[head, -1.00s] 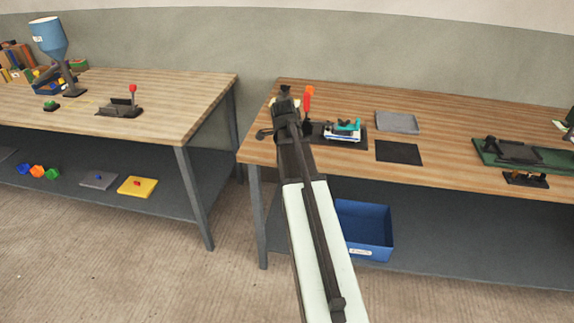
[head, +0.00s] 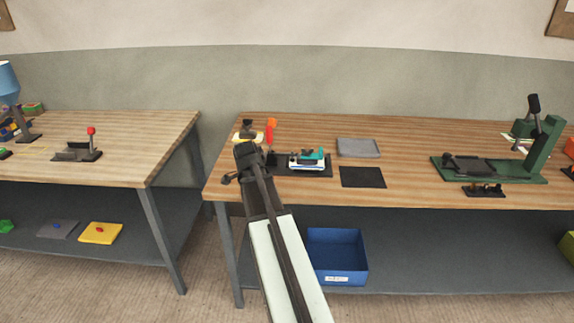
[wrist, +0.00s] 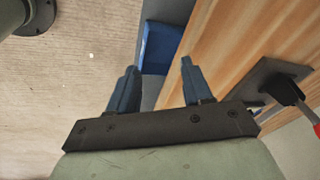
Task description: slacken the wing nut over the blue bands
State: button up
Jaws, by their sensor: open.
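A small white and teal mould assembly (head: 307,158) sits on a dark base plate (head: 322,171) on the right-hand bench in the head view. It is too small there to make out a wing nut or separate blue bands. My gripper, in the wrist view (wrist: 157,68), is open, with two blue-grey fingers apart and nothing between them. In the head view my arm reaches up to the bench's left part, left of the mould assembly, and the fingers cannot be made out. The wrist view shows floor and the bench edge past the fingers, not the mould assembly clearly.
A red-orange upright handle (head: 270,134) stands just left of the mould. A grey tray (head: 358,147) and black mat (head: 363,177) lie to its right, then a green press (head: 545,150). A blue bin (head: 336,252) is on the shelf below. The bench front has free room.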

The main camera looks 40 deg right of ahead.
aim_at(307, 150)
jog(key=w+d+r+m+g+h, duration=0.1)
jog(key=w+d+r, duration=0.4)
jog(key=d+r, duration=0.5)
jog(key=w+d+r+h, duration=0.1)
jog(key=w+d+r, duration=0.3)
jog(key=d+r, duration=0.65)
jog(key=shift+n+g, duration=0.6)
jog(key=x, duration=1.6)
jog(key=shift+s+d+f, duration=0.1)
jog(key=shift+s+f, duration=0.25)
jog(key=shift+s, duration=0.05)
